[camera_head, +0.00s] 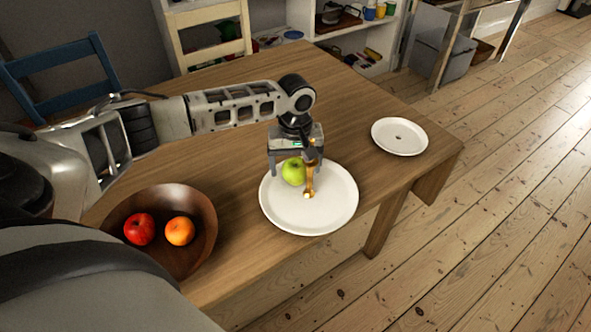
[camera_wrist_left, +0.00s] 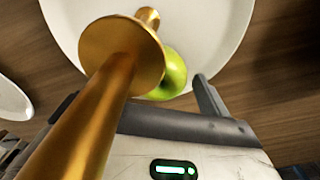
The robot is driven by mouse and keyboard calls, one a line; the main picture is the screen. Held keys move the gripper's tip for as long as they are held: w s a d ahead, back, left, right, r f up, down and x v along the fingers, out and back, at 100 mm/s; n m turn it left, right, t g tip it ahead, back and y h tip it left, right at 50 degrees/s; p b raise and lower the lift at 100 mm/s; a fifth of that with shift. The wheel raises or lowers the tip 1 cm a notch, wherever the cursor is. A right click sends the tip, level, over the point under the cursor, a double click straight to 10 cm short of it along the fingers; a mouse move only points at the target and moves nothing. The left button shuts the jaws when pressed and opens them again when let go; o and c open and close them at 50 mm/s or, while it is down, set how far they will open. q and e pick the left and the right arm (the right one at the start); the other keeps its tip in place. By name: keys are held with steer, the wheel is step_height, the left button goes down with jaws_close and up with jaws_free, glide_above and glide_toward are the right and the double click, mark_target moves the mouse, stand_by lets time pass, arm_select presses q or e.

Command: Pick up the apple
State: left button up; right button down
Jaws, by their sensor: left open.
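A green apple (camera_head: 293,171) is at the large white plate (camera_head: 325,213) on the wooden table. A red apple (camera_head: 139,229) lies in the brown bowl at the near left. My left gripper (camera_head: 296,170) is open above the plate, pointing down, with the green apple at its fingers. I cannot tell whether they touch it. In the left wrist view the green apple (camera_wrist_left: 172,75) is partly hidden behind a golden stemmed object (camera_wrist_left: 120,55), and one finger shows to its right. My right gripper is not in view.
The golden object (camera_head: 310,180) is upright over the plate, right beside the apple and gripper. An orange (camera_head: 180,231) shares the brown bowl (camera_head: 205,208). A small white plate (camera_head: 400,142) is at the table's right. Chairs and a shelf stand behind; floor at right is clear.

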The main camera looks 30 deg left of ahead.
arm_select(q)
steer(key=c, duration=1.1)
